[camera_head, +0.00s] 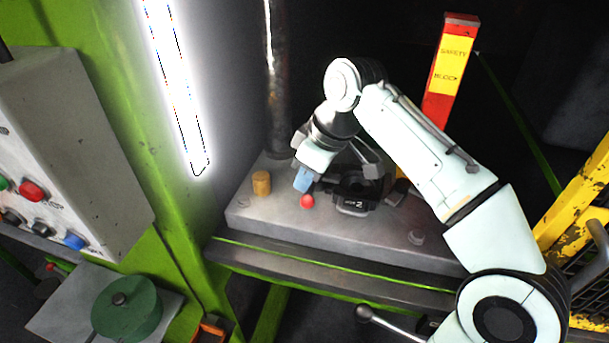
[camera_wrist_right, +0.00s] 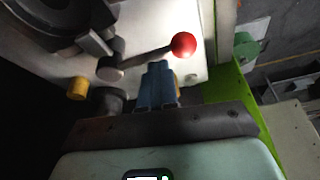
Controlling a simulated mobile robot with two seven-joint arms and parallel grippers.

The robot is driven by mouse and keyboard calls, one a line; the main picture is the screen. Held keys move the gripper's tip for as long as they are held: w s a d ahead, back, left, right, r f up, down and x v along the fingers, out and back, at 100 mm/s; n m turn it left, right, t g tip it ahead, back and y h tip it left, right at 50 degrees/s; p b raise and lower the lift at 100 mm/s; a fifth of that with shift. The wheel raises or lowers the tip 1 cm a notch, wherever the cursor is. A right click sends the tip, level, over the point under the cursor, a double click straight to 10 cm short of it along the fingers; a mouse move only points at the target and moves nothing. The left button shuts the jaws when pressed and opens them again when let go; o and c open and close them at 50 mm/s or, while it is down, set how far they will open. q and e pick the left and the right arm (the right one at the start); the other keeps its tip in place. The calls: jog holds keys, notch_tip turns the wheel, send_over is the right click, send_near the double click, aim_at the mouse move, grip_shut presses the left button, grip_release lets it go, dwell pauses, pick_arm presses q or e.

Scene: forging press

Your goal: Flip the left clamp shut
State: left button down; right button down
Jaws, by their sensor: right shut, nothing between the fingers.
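The left clamp shows as a lever with a red ball knob (camera_head: 307,201) on the press bed. In the right wrist view its dark lever arm runs from a pivot post to the red knob (camera_wrist_right: 184,44). My right gripper (camera_head: 302,186) comes down over the bed, its blue fingers just behind the knob. In the right wrist view the fingers (camera_wrist_right: 157,72) are together and empty, close to the lever; I cannot tell whether they touch it. A dark die (camera_head: 357,193) sits right of the knob, partly hidden by my wrist. My left gripper is out of view.
A brass-coloured pin (camera_head: 261,183) stands left of the knob, near a steel column (camera_head: 277,80). A red and yellow safety block (camera_head: 450,70) stands behind my right arm. A green press frame (camera_head: 110,90) and a control box (camera_head: 70,140) are at left. The bed's front is clear.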

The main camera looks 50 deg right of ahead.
jog(key=shift+s, duration=0.1)
